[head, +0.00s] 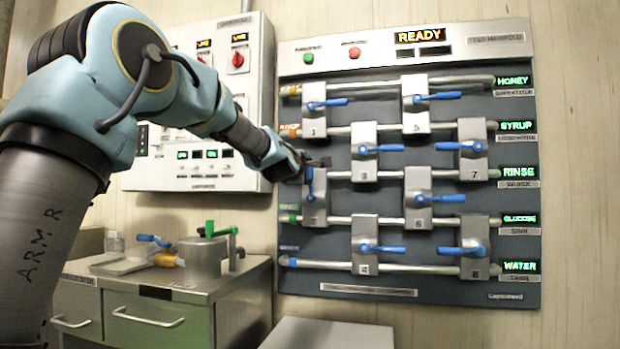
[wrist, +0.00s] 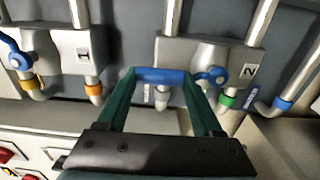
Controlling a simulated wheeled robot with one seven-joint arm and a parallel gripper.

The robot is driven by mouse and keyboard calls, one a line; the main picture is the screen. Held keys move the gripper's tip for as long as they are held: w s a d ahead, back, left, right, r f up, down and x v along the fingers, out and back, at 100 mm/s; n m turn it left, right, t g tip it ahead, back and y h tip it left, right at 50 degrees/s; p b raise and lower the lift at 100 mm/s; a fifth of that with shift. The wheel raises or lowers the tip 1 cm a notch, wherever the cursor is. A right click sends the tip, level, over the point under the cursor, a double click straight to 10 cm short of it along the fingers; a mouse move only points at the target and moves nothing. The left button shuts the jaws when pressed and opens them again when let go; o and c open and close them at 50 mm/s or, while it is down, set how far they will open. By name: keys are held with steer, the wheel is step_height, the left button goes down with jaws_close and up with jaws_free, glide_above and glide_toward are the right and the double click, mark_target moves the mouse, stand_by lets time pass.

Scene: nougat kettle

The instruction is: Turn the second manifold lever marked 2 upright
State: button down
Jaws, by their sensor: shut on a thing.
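Lever 2 (head: 309,184) is blue and sits on a grey valve plate (head: 315,212) on the dark panel. Its handle points up from the hub, about upright, in the head view. My gripper (head: 317,163) is at the upper end of this handle and hides part of it. In the wrist view, turned sideways, the plate marked 2 (wrist: 248,70) is at right, with the blue hub (wrist: 211,76) beside the number. The blue handle (wrist: 160,75) lies between my gripper's green fingers (wrist: 160,79), which are shut on it.
Lever 1 (head: 327,103) above points right, as do the levers of plates 4, 5 and 6. Levers 3 (head: 380,148), 7 and 8 lie roughly sideways. Pipes cross the panel. A steel counter (head: 190,288) with a pot (head: 203,258) stands lower left. The panel display reads READY.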

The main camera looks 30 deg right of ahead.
stand_by(0.4)
steer(key=shift+c, duration=0.2)
jaws_free()
steer(key=shift+a, duration=0.1)
steer(key=b+v, duration=0.3)
steer(key=v, duration=0.7)
steer(key=shift+s+a, duration=0.2)
steer(key=shift+s, duration=0.1)
